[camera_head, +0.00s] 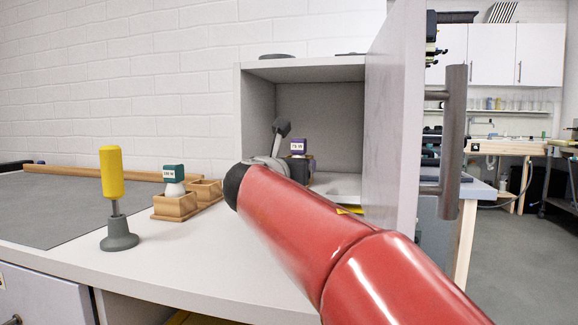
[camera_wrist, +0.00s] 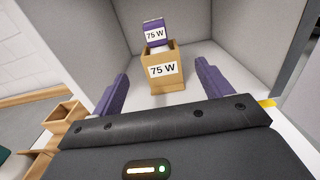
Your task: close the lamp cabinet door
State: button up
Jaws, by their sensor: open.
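The lamp cabinet (camera_head: 303,72) stands open on the worktop. Its pale grey door (camera_head: 394,120) is swung out at the right side of the opening, with a long vertical bar handle (camera_head: 453,140) on its outer face. My gripper (camera_wrist: 160,72) is open, with its two purple fingers apart inside or at the mouth of the cabinet. A purple-capped 75 W lamp (camera_wrist: 154,33) sits in a wooden box (camera_wrist: 163,72) ahead of the fingers; neither finger visibly grips it. The lamp's cap also shows in the head view (camera_head: 298,146). My red arm hides part of the cabinet's lower front.
A yellow-handled tool (camera_head: 111,174) stands in a grey base on the worktop. A green-capped lamp (camera_head: 174,174) sits in a wooden box, with an empty-looking box (camera_head: 205,190) beside it. Room with benches lies beyond the door at right.

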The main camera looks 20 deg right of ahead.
aim_at(396, 94)
jog(key=k+j, duration=0.85)
